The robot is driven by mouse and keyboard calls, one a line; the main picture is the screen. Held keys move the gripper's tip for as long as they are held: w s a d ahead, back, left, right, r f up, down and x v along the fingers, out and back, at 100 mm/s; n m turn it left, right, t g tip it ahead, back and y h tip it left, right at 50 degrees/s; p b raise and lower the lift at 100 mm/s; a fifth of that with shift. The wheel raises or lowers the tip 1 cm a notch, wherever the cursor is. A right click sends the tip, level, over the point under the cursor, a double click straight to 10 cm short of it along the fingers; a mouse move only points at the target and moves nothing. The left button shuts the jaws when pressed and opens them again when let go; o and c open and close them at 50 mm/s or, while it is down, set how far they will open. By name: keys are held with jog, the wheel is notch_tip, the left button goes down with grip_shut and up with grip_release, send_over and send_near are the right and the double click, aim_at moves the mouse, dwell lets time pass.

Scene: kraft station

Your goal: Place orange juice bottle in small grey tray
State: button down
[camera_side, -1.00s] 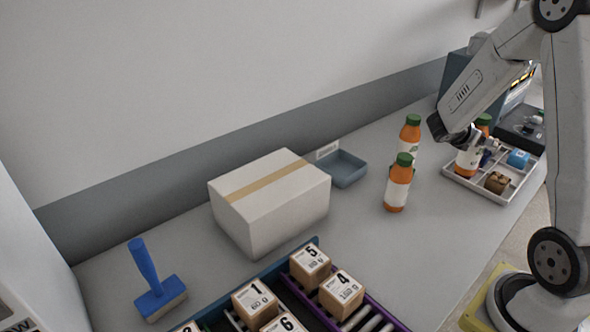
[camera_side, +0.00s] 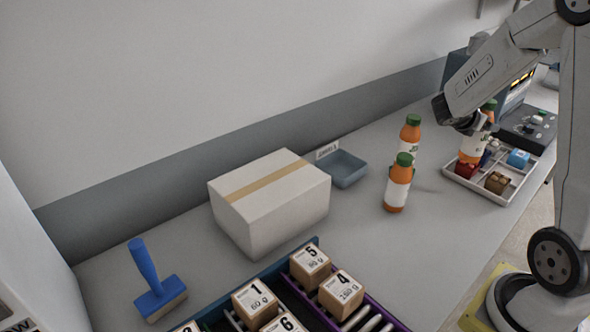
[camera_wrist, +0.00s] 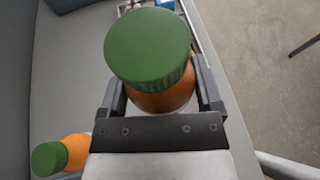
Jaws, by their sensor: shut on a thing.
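My gripper (camera_wrist: 160,115) is shut on an orange juice bottle with a green cap. In the wrist view this bottle (camera_wrist: 150,45) stands between the fingers, cap toward the camera. In the side view the held bottle (camera_side: 474,150) is upright above the white compartment tray (camera_side: 509,193), partly hidden by my gripper. Two more orange juice bottles, a front one (camera_side: 397,190) and a back one (camera_side: 409,137), stand on the table. The small grey tray (camera_side: 345,170) sits empty by the wall, right of the cardboard box.
The compartment tray holds a red block (camera_side: 466,170), a brown block (camera_side: 497,182) and a blue block (camera_side: 518,158). The closed cardboard box (camera_side: 275,215) stands left of the grey tray. A blue-handled brush (camera_side: 145,265) and numbered boxes (camera_side: 341,293) are in front. The table's right front is clear.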

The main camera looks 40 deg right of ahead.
jog(key=r, duration=0.5)
jog(key=shift+w+a, duration=0.25)
jog(key=shift+w, duration=0.1)
jog(key=w+a+n+t+y, duration=0.3)
jog(key=w+a+n+t, duration=0.75)
jog(key=w+a, duration=0.75)
jog(key=shift+m+h, duration=0.3)
jog(key=shift+m, duration=0.25)
jog(key=shift+s+a+f, duration=0.25)
jog(key=shift+s+f, duration=0.1)
jog(key=shift+f, duration=0.55)
jog(key=shift+s+a+f, duration=0.25)
jog(key=shift+s+f, duration=0.15)
jog(key=shift+f, duration=0.45)
jog(key=shift+s+a+f, duration=0.25)
jog(key=shift+s+f, duration=0.1)
jog(key=shift+f, duration=0.55)
jog(key=shift+w, duration=0.1)
jog(key=w+d+f, duration=0.3)
jog(key=w+f, duration=0.6)
jog(key=w, duration=0.3)
jog(key=shift+w+d, duration=0.35)
jog(key=shift+w, duration=0.05)
